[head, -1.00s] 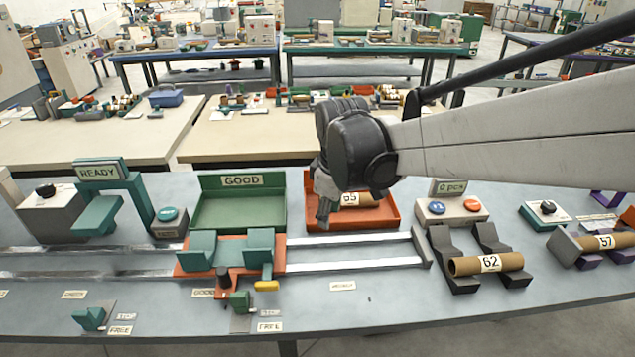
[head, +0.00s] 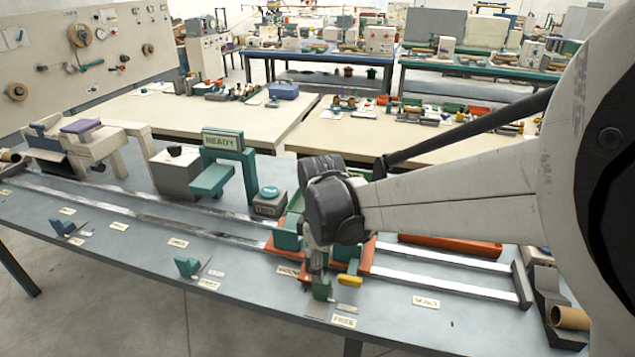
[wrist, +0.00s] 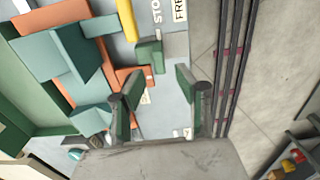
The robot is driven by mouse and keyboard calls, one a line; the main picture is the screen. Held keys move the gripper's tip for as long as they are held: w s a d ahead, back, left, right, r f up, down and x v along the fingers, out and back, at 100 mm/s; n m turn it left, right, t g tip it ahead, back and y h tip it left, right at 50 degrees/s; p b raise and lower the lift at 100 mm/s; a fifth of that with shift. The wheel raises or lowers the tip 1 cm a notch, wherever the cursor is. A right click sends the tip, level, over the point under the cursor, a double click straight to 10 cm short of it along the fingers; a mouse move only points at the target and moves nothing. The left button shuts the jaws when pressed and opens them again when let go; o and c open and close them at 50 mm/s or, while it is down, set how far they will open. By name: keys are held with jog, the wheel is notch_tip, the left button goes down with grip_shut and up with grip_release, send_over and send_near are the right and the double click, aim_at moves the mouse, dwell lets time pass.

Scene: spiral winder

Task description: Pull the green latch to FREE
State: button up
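The green latch (head: 322,289) stands at the front edge of the bench, beside the STOP label (head: 347,309) and behind the FREE label (head: 343,322). The latch also shows in the wrist view (wrist: 149,52), just beyond my fingertips. My gripper (head: 318,262) hangs directly above and behind the latch. In the wrist view my gripper (wrist: 157,88) is open, with nothing between its fingers and apart from the latch. The orange carriage (head: 367,258) with teal blocks sits on the rails behind the latch, partly hidden by my gripper.
A yellow handle (head: 349,281) sticks out from the carriage close to the latch's right. A teal latch (head: 187,266) and a blue latch (head: 63,227) stand farther left along the front edge. The READY gate (head: 224,160) rises behind the rails. The bench front left of the carriage is mostly clear.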

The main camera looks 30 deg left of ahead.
aim_at(321, 292)
notch_tip(321, 292, down, 7)
jog(key=b, duration=0.2)
jog(key=shift+r+b, duration=0.2)
jog(key=shift+b, duration=0.15)
jog(key=shift+c, duration=0.5)
grip_shut()
